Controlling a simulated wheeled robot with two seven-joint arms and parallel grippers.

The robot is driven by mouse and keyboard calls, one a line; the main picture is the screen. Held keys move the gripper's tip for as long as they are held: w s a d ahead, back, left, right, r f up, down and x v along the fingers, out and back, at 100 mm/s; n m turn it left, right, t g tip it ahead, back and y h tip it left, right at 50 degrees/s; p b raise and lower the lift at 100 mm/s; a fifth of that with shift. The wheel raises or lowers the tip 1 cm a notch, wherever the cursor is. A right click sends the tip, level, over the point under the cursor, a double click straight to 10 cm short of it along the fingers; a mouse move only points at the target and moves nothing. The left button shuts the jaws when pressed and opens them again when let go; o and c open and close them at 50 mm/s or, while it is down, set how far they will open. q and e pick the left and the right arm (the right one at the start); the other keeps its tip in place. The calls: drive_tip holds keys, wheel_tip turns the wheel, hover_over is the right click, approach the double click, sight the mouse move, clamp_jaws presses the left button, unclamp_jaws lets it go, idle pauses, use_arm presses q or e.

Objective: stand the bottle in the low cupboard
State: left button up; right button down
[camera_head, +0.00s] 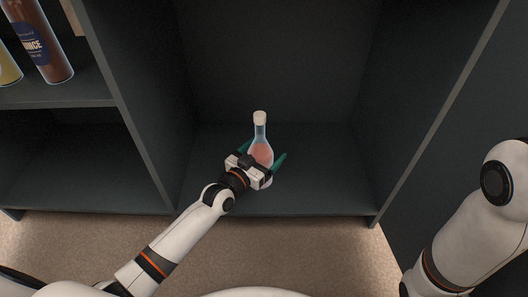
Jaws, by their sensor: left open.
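A clear bottle (260,137) with a white cap and pinkish liquid stands upright on the floor of the low cupboard (322,180), in its middle compartment. My left gripper (264,156) reaches in from the front left. Its green fingers are spread on either side of the bottle, which lies between or just beyond them. The gripper body hides the lower part of the bottle, so I cannot tell whether a finger touches it. My right arm is at the right edge; its gripper is out of view.
A divider (130,120) stands left of the compartment and a side wall (440,110) stands right of it. Bottles (40,48) stand on the upper left shelf (60,92). The compartment floor beside the bottle is clear. Carpet lies in front.

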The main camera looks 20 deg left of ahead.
use_arm(q)
drive_tip(key=shift+r, duration=0.15)
drive_tip(key=shift+s+a+p, duration=0.1)
drive_tip(key=shift+s+p, duration=0.15)
drive_tip(key=shift+p, duration=0.15)
drive_tip(key=p+v, duration=0.6)
drive_tip(key=v, duration=0.5)
drive_tip(key=shift+s, duration=0.25)
